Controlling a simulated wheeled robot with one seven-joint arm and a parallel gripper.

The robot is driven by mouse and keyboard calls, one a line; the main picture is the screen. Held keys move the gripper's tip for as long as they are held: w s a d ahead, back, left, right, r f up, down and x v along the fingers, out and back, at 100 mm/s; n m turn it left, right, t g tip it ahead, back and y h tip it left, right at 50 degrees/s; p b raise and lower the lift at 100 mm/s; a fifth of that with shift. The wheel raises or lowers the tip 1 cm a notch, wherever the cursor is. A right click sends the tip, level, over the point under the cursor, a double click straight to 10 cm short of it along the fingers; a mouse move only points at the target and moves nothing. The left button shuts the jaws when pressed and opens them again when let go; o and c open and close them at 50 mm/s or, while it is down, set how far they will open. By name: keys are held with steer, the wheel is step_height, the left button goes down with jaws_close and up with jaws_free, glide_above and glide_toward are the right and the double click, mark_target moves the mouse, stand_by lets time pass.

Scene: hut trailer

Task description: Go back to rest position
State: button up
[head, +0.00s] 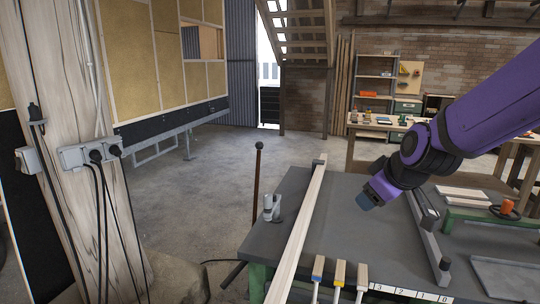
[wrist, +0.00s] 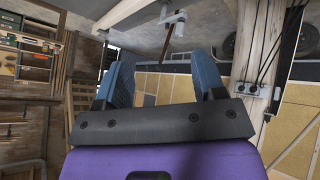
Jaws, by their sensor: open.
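My gripper (head: 367,198) shows in the head view at the end of my purple arm, above the grey work table (head: 345,235). It points down and to the left. In the wrist view my gripper (wrist: 165,85) has its two blue fingers wide apart with nothing between them. The gap under the gripper in the head view is hard to judge, but it looks clear of the table top.
A long wooden beam (head: 300,225) lies along the table's left part, beside a grey metal clamp (head: 271,208). A wooden post (head: 75,130) with sockets rises at left. The concrete floor (head: 200,190) is open.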

steer(key=s+d+r+m, duration=0.2)
steer(key=s+r, duration=0.1)
steer(key=s, duration=0.4)
steer(key=s+d+r+m+g+h, duration=0.1)
steer(key=s+d+r+m, duration=0.1)
steer(key=s, duration=0.6)
steer(key=s+d+r+m+g, duration=0.1)
steer(key=s+d+r+m, duration=0.2)
steer(key=s, duration=0.4)
steer(key=shift+s+d+r+m+h, duration=0.25)
steer(key=shift+d+r+m+h, duration=0.05)
steer(key=shift+m+h, duration=0.1)
